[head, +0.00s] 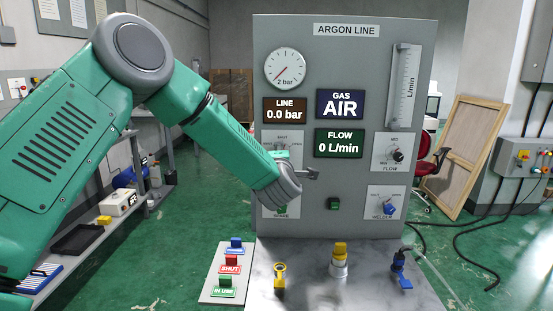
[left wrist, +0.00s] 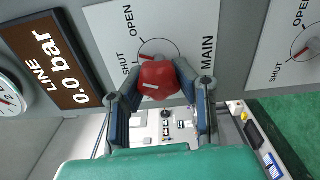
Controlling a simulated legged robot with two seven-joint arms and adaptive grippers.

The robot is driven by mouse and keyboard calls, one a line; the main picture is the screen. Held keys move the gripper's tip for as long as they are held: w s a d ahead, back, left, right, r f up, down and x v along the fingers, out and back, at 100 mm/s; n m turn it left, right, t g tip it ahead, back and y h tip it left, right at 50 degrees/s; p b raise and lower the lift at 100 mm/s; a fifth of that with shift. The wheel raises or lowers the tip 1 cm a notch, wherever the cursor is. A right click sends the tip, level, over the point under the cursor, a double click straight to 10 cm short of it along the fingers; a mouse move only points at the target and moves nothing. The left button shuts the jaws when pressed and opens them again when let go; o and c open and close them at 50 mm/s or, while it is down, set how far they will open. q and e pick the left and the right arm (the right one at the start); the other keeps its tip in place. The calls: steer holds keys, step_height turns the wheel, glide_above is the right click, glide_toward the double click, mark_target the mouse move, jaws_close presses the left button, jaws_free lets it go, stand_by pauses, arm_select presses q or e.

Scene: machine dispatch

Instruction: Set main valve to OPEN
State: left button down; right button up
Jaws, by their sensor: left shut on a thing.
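The main valve is a red knob (left wrist: 160,80) on a white plate (left wrist: 190,25) marked MAIN, SHUT and OPEN in the left wrist view. My left gripper (left wrist: 162,92) is shut on the knob, one finger at each side. A small red pointer by the knob's edge lies near the SHUT word; the dial is partly hidden by the knob. In the head view my left gripper (head: 312,175) is at the grey ARGON LINE panel (head: 345,60), and my arm hides the knob. My right gripper is not in view.
The LINE display (head: 285,109) reads 0.0 bar, GAS (head: 340,104) reads AIR, and FLOW (head: 339,143) reads 0 L/min. The SPARE plate (head: 281,211) is below my gripper. A bench (head: 310,290) with yellow and blue fittings and a tag board (head: 222,293) stands in front.

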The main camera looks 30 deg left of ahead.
arm_select(q)
steer(key=m, duration=0.2)
steer(key=d+m, duration=0.1)
steer(key=m, duration=0.1)
steer(key=shift+s+d+f, duration=0.1)
steer(key=shift+d+f, duration=0.05)
steer(key=shift+f, duration=0.25)
steer(key=shift+m+p, duration=0.55)
steer(key=shift+m, duration=1.25)
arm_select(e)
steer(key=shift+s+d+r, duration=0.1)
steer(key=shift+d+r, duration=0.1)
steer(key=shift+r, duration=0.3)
arm_select(q)
steer(key=shift+f, duration=0.1)
steer(key=c, duration=1.2)
jaws_free()
steer(key=shift+o, duration=0.2)
steer(key=shift+r, duration=0.35)
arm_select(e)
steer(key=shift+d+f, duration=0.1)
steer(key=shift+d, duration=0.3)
